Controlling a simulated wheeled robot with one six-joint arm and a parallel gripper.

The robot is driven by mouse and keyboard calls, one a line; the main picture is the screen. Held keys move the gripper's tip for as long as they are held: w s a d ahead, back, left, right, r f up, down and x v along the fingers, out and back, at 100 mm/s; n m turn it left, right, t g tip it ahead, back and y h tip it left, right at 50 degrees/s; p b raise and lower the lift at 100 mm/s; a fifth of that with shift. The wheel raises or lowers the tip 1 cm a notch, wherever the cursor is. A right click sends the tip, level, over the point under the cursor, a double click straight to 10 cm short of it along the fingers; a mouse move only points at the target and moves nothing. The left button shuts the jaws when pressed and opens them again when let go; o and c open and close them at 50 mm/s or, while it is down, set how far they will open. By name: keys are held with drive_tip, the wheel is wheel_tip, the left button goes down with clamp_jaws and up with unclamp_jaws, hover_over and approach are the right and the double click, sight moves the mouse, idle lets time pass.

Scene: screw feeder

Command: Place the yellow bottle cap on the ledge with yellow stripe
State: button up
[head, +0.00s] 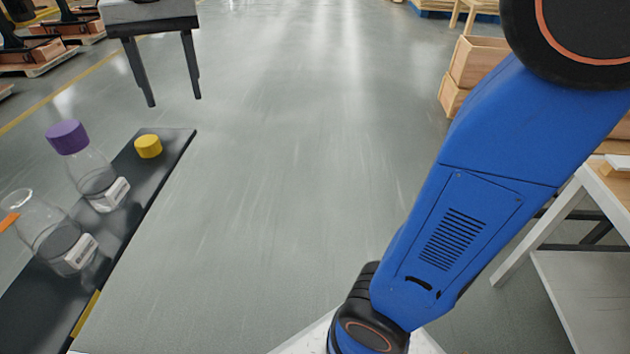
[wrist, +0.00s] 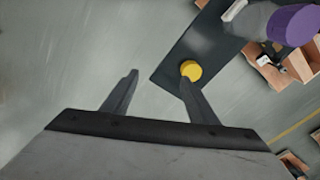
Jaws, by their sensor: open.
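The yellow bottle cap (head: 148,146) sits at the far end of a dark ledge (head: 175,158) on the left of the head view. A yellow stripe (head: 86,314) runs along the ledge's near side edge. In the wrist view, the cap (wrist: 190,70) is close to the end of the dark ledge (wrist: 195,45). My gripper (wrist: 158,80) is open with nothing between its fingers. Its right finger appears just below the cap in the picture; I cannot tell whether they touch.
A clear bottle with a purple cap (head: 68,137) and an uncapped clear bottle (head: 45,230) stand on the ledge. An orange object shows at the left edge. Wooden crates (head: 475,65) and a white table (head: 575,190) are on the right. The middle floor is clear.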

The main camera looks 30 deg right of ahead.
drive_tip(key=s+d+f+n+t, duration=0.2)
drive_tip(key=s+d+f+t, duration=0.2)
drive_tip(key=s+d+f, duration=1.4)
wheel_tip(320, 180, down, 3)
drive_tip(key=shift+s+d, duration=0.15)
drive_tip(key=shift+d, duration=0.65)
